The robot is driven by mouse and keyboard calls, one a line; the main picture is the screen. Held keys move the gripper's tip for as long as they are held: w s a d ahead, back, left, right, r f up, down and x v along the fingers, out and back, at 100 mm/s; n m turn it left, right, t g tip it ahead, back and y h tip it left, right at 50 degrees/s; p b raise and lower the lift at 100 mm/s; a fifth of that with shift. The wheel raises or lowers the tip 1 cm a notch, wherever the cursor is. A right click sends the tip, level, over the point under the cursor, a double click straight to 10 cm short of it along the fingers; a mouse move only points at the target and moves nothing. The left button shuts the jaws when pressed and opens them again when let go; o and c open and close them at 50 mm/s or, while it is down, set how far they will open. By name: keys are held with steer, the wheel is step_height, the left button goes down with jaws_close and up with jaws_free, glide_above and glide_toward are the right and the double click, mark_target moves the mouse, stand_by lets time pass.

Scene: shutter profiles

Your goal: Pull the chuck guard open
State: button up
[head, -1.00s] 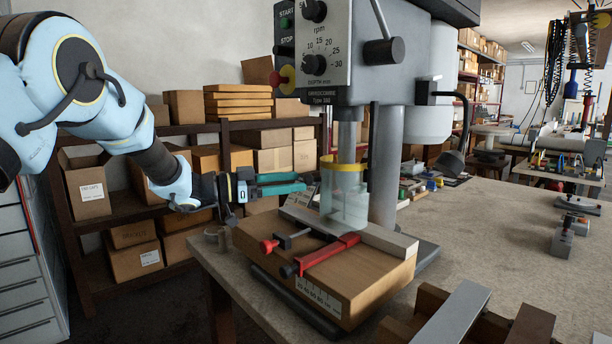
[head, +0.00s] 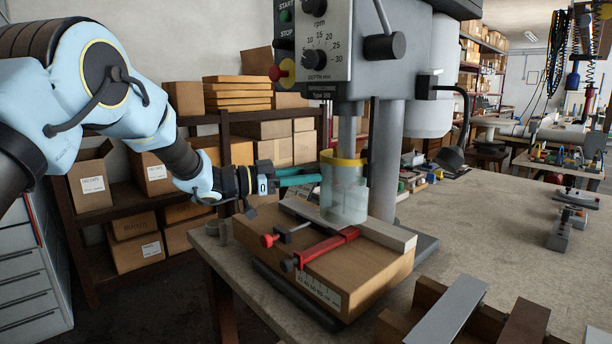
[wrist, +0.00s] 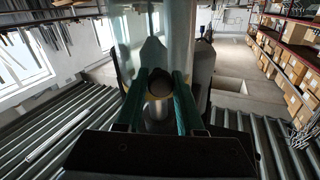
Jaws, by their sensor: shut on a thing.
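The chuck guard (head: 343,192) is a clear, pale green cylinder with a yellow band at its top. It stands around the drill press spindle, above the red clamp and block. My gripper (head: 316,178) has teal fingers that reach in from the left to the guard's left side. The fingers are shut on the guard, though the exact contact is hard to see. In the wrist view the teal fingers (wrist: 160,74) straddle a dark round end, with the clear guard wall (wrist: 128,42) just beyond. The gripped spot is partly hidden.
The drill press head (head: 368,55) stands over the guard. Below are a wooden block (head: 340,285) with a red clamp (head: 327,250) and a grey bar. A shelf of cardboard boxes (head: 135,257) is behind my arm. The bench (head: 490,225) is mostly clear to the right.

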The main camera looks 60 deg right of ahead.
jaws_close()
steer(key=shift+w+r, duration=0.1)
stand_by(0.8)
